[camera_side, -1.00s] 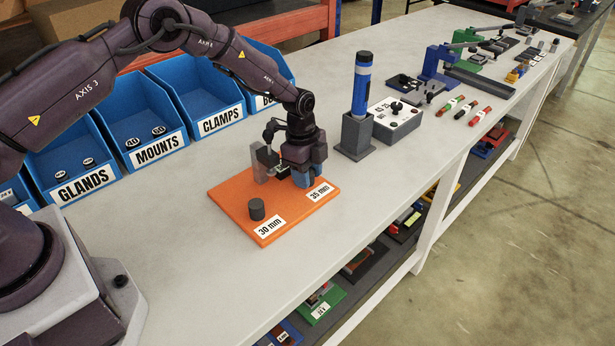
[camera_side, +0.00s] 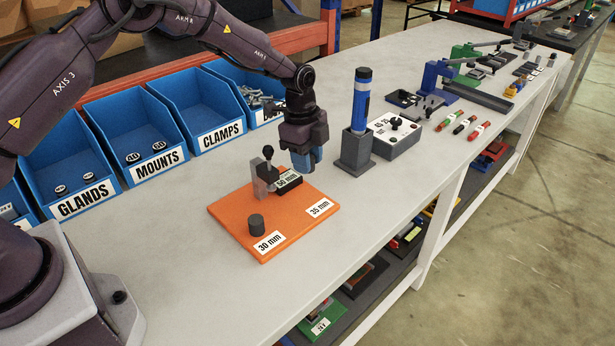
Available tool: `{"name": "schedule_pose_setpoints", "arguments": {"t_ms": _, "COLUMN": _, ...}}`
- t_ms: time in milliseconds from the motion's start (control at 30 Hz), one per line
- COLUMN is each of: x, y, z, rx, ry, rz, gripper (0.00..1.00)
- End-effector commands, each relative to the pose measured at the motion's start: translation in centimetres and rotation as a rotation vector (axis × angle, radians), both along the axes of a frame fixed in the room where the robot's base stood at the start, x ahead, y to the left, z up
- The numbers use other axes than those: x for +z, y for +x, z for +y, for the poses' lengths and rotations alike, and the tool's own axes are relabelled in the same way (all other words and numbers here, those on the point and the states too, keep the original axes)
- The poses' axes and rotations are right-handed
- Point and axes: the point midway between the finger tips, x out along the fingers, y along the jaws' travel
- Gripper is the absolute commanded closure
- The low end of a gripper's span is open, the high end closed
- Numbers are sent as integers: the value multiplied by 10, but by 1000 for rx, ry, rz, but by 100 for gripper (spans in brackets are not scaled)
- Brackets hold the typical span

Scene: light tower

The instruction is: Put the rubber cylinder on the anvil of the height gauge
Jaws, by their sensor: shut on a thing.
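The orange base plate (camera_side: 287,229) lies on the bench, with a grey upright block (camera_side: 258,178), a black-knobbed lever (camera_side: 268,154) and a dark labelled part (camera_side: 288,182) at its back. I take this for the height gauge. A dark grey cylinder (camera_side: 256,224) stands upright at the plate's left, beside the 30 mm label (camera_side: 269,243). My gripper (camera_side: 306,164) points down above the plate's back right, clear of it and right of the lever. Its blue fingers are shut on a piece that they hide, so I cannot tell its look. The anvil is not clearly distinguishable.
Blue bins (camera_side: 155,137) line the back of the bench. A grey holder with an upright blue tube (camera_side: 361,98) stands close right of my gripper, with a grey control box (camera_side: 397,135) beyond it. The bench in front of the bins is clear.

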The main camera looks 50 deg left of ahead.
Motion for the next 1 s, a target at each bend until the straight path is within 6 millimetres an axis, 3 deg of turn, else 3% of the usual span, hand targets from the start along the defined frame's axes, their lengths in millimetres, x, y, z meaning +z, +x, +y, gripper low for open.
{"name": "schedule_pose_setpoints", "arguments": {"t_ms": 300, "x": 70, "y": 0, "z": 0, "rx": -1, "ry": 0, "rz": -3, "gripper": 94}}
{"name": "schedule_pose_setpoints", "arguments": {"t_ms": 567, "x": 96, "y": 0, "z": 0, "rx": 36, "ry": 0, "rz": -1, "gripper": 94}}
{"name": "schedule_pose_setpoints", "arguments": {"t_ms": 767, "x": 88, "y": -6, "z": -1, "rx": 305, "ry": 0, "rz": 4, "gripper": 94}}
{"name": "schedule_pose_setpoints", "arguments": {"t_ms": 1000, "x": 89, "y": -41, "z": 3, "rx": 817, "ry": 2, "rz": -1, "gripper": 94}}
